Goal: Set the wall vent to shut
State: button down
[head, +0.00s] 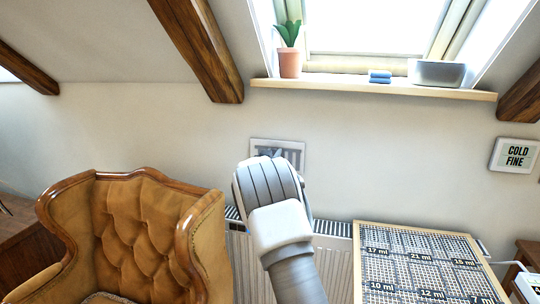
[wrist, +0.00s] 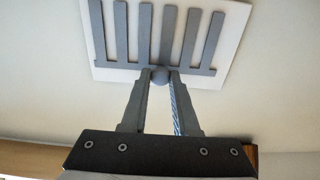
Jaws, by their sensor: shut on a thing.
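The wall vent (wrist: 232,42) is a white plate with several grey slats, tilted in the wrist view. A grey bar runs along the slats' lower ends, with a round grey knob (wrist: 159,77) near its middle. Pale strips show between the slats; I cannot tell whether these are openings. My gripper (wrist: 160,82) reaches up from below and is shut on the knob, one finger on each side. In the head view the vent (head: 291,150) is on the wall above the radiator, its lower part hidden by my arm. My fingers are hidden there.
A radiator (head: 336,262) stands below the vent. A brown armchair (head: 140,225) is at left, and a gridded board (head: 420,262) at right. Above is a window sill (head: 350,87) with a potted plant (head: 289,55). A wooden beam (head: 203,45) slopes down at upper left.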

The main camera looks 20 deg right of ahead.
jog(key=shift+d, duration=0.2)
jog(key=c, duration=0.7)
grip_release()
jog(key=shift+s, duration=0.1)
jog(key=shift+a, duration=0.1)
jog(key=shift+s+a, duration=0.35)
jog(key=shift+s, duration=0.1)
jog(key=v, duration=1.6)
jog(key=shift+s+p, duration=0.15)
jog(key=shift+p, duration=0.25)
